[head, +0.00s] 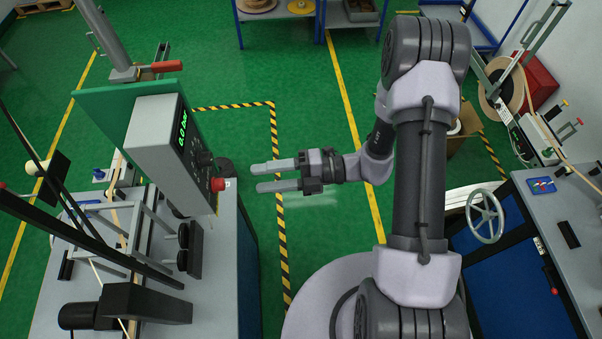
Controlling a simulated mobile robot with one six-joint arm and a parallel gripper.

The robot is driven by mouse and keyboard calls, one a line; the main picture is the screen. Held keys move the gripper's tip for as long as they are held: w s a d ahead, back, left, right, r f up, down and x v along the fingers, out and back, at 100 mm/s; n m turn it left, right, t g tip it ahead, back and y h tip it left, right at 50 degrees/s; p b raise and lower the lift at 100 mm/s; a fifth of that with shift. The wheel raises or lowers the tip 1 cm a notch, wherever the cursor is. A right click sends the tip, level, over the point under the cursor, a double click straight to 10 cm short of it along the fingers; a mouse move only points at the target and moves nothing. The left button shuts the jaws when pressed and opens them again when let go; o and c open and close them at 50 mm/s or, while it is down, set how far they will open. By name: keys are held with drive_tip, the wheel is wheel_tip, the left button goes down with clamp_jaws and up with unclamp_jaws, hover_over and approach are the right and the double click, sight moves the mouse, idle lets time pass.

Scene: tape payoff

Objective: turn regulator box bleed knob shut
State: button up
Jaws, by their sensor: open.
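The regulator box (160,145) is a light grey box on a green panel (105,101) at the left of the head view. Its face carries a green display (183,130) and, below it, a dark round knob (205,159). A red button (217,184) sits lower on the same face. Which control is the bleed knob I cannot tell for sure. My gripper (268,177) is open and empty, its two fingers pointing left toward the box. The fingertips are apart from the box, to the right of the knob and button.
A grey bench with metal frames and black rollers (190,248) stands below the box. Black-and-yellow floor tape (274,130) runs behind my gripper. A handwheel (485,216) and another bench (570,205) stand at the right. Green floor (305,90) is free between the benches.

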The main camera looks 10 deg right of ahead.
drive_tip(key=d+b, duration=0.1)
drive_tip(key=d, duration=0.8)
drive_tip(key=shift+s+r, duration=0.25)
drive_tip(key=shift+s, duration=0.1)
drive_tip(key=shift+a, duration=0.1)
